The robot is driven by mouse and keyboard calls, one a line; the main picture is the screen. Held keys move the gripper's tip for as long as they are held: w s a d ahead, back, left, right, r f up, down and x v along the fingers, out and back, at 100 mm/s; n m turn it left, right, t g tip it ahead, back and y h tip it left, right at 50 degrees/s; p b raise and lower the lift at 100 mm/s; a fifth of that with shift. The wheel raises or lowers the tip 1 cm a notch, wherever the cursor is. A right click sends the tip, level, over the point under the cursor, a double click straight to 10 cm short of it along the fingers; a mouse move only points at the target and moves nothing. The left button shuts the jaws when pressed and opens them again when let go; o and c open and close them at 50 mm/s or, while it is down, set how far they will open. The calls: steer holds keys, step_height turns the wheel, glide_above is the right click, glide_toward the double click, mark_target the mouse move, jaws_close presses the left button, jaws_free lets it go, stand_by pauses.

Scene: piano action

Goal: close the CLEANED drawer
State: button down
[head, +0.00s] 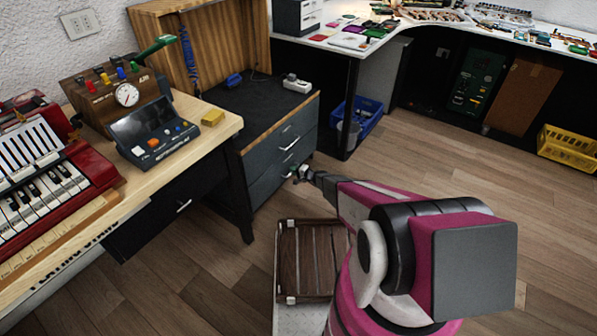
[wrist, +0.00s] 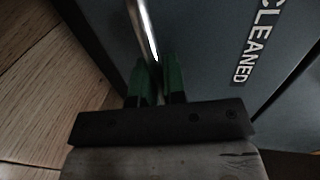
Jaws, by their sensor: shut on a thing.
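The CLEANED drawer (wrist: 205,45) has a dark grey front with white lettering on a label, seen in the wrist view. Its bright metal bar handle (wrist: 149,32) runs down between the green fingers of my gripper (wrist: 158,78), which is shut on it. In the head view my gripper (head: 297,173) is at the front of the dark grey drawer cabinet (head: 283,150), low down. The label is not readable there. My gripper and arm hide part of the lower front, and I cannot tell how far the drawer stands out.
A wooden workbench (head: 222,118) with a red accordion (head: 62,185) and a gauge box stands left. A slatted wooden thing (head: 306,260) is on the floor below my arm. A blue crate (head: 365,118) sits under the right-hand counter.

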steer(key=shift+w+a, duration=0.15)
steer(key=c, duration=1.2)
jaws_free()
steer(key=shift+a, duration=0.1)
steer(key=v, duration=1)
steer(key=shift+s+d, duration=0.2)
steer(key=shift+d, duration=0.15)
